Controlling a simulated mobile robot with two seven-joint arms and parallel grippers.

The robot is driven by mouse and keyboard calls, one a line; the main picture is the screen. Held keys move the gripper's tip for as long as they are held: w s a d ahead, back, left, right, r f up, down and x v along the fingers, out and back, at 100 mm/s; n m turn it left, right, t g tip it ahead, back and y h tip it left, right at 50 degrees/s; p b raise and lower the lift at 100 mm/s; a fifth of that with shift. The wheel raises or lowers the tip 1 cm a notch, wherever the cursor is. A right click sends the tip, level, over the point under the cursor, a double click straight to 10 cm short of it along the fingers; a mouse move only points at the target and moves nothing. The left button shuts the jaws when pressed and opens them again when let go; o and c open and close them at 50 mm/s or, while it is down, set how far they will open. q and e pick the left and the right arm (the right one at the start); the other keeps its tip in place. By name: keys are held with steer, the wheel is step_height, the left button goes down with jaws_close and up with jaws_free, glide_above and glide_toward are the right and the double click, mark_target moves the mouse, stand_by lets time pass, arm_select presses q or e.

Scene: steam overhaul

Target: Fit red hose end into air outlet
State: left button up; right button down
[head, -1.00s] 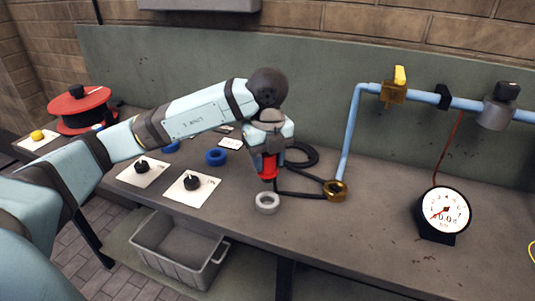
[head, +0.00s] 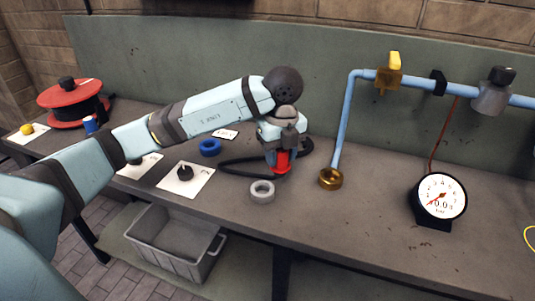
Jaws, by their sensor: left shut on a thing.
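My left gripper (head: 279,157) points down over the bench, shut on the red hose end (head: 283,162). The gripper hides part of the red end, and I cannot tell exactly how high it is above the bench. The black hose (head: 239,171) loops on the bench behind and beside the gripper. The brass fitting (head: 330,179) at the foot of the blue pipe (head: 345,125) is to the right of the red end, apart from it; it looks like the air outlet. My right gripper is not in view.
A grey ring (head: 262,191) lies just in front of the gripper, and a blue ring (head: 210,147) lies to its left. A pressure gauge (head: 440,195) stands right of the brass fitting. A yellow-handled valve (head: 388,75) is on the pipe above. The front bench between ring and gauge is clear.

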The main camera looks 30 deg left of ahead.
arm_select(q)
steer(key=w+d, duration=0.5)
steer(key=w, duration=0.1)
steer(key=shift+d, duration=0.1)
stand_by(0.3)
steer(key=w+d, duration=0.4)
steer(key=shift+w+p, duration=0.25)
steer(key=shift+p, duration=0.05)
steer(key=shift+d+f+b, duration=0.1)
steer(key=shift+f+b, duration=1.15)
steer(key=shift+f, duration=1.7)
steer(key=o, duration=1.1)
